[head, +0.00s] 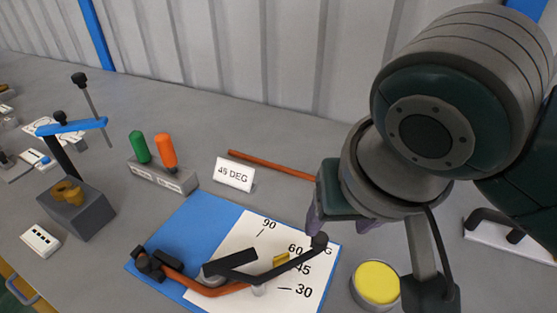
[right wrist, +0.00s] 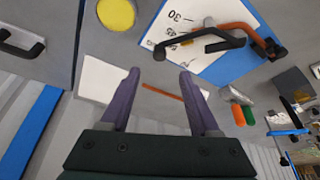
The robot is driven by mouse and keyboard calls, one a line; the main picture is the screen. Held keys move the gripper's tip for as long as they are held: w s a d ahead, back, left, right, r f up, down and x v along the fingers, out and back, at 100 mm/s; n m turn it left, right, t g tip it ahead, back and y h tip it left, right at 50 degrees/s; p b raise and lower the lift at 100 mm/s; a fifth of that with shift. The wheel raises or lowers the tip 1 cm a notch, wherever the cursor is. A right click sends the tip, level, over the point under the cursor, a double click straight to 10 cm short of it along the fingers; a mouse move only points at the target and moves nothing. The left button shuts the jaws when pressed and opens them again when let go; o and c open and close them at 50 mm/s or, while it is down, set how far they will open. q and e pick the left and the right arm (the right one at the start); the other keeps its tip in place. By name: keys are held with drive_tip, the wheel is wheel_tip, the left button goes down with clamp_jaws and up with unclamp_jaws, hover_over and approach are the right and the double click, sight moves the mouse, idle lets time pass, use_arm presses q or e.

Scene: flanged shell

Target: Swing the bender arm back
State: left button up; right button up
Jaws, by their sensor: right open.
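The bender lies on a blue mat (head: 178,232) with a white angle scale (head: 235,240) marked 90, 60, 45 and 30. Its black bender arm (head: 290,266) ends in a round black knob (head: 319,241) and lies across the scale, near the 45 mark. The arm also shows in the right wrist view (right wrist: 192,37). An orange-brown rod (head: 180,281) sits in the bender and is bent. My right gripper (head: 341,222) is open and empty, above the table just beyond the knob; its purple fingers show in the right wrist view (right wrist: 160,75). My left gripper is out of view.
A yellow-topped round can (head: 377,282) stands right of the mat. A "45 DEG" sign (head: 234,174) and a straight rod (head: 260,162) lie behind. A holder with green and orange handles (head: 162,175) and a grey block (head: 77,211) stand left.

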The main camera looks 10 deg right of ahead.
sight(321, 237)
drive_tip(key=b+x, duration=0.1)
drive_tip(key=x, duration=0.3)
drive_tip(key=b+x, duration=0.1)
drive_tip(key=x, duration=0.3)
drive_tip(key=w+b+x, duration=0.1)
drive_tip(key=x, duration=0.3)
drive_tip(key=shift+w+d+f+b, duration=0.1)
drive_tip(key=shift+f+b, duration=0.1)
drive_tip(key=shift+b, duration=0.2)
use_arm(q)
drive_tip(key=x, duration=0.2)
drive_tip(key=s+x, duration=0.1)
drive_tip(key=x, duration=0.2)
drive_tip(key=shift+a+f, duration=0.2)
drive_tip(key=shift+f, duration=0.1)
use_arm(e)
clamp_jaws()
